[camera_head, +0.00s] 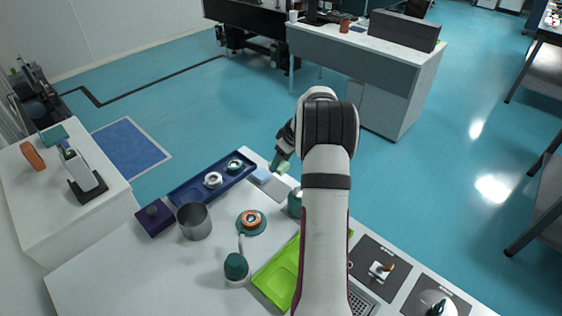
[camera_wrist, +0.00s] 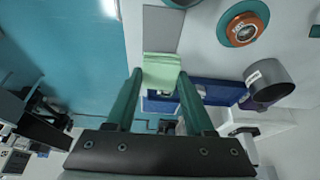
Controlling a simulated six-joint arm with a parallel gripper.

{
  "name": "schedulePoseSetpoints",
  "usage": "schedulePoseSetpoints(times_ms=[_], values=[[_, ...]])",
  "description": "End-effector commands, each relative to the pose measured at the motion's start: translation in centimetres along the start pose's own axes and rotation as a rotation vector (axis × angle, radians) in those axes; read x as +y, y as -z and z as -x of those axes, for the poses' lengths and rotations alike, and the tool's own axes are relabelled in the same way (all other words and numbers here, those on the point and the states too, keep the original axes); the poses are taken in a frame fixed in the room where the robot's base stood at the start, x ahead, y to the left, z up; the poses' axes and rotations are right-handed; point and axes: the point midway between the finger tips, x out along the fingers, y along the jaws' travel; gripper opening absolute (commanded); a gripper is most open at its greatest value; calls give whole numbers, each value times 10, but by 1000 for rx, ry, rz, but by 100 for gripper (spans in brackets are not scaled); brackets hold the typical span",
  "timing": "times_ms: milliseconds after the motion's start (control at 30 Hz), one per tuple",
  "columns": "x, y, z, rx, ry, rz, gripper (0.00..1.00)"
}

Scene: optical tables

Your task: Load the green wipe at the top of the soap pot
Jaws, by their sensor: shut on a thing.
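The green wipe (camera_wrist: 162,72) is a pale green folded piece between my gripper's fingertips in the wrist view. It also shows as a small pale green patch (camera_head: 282,168) in the head view. My gripper (camera_head: 283,156) is shut on it, above the table's far edge, near a light blue block (camera_head: 261,176). In the wrist view my gripper (camera_wrist: 161,76) has two dark green fingers, one on each side of the wipe. A teal, rounded item (camera_head: 295,204) stands partly hidden beside my arm. I cannot tell for certain whether it is the soap pot.
A blue tray (camera_head: 196,194) with small round parts lies left of my gripper. A metal cup (camera_head: 194,222), a teal dish with an orange ring (camera_head: 251,222), a teal-capped item (camera_head: 236,267) and a lime tray (camera_head: 274,279) stand nearer. Bare table lies at front left.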

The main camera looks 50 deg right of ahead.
Motion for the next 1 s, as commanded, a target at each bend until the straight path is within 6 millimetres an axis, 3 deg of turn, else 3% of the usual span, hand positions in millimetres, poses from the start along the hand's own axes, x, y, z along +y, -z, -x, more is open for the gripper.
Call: schedulePoseSetpoints(times_ms=[100,300,433,1000], values=[[1,-5,8,0,-2,-1,9],[-6,-42,59,-1,-4,-3,9],[-13,-61,80,-1,-2,-2,9],[-15,-86,29,-2,-1,-1,9]])
